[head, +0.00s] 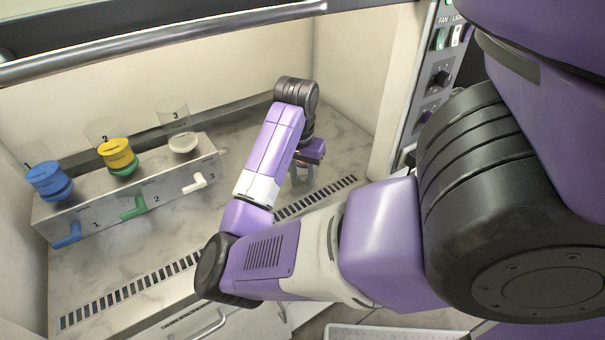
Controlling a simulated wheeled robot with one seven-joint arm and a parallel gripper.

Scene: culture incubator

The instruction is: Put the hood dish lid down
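My gripper (302,177) is low over the hood's work surface (232,200), at the right part of it, pointing down just behind the front grille. It is small and partly hidden by my own arm. Something pale or clear shows around its fingertips, but I cannot tell whether it is the dish lid, the dish or the fingers themselves. I cannot make out the lid clearly anywhere, nor whether the fingers are open or shut.
A metal filter manifold (140,190) stands at the left, bearing blue (50,181), yellow-and-green (118,156) and pale (183,143) units. A slotted grille (130,290) runs along the front. A metal bar (150,40) crosses above. A switch panel (436,75) is at the right.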

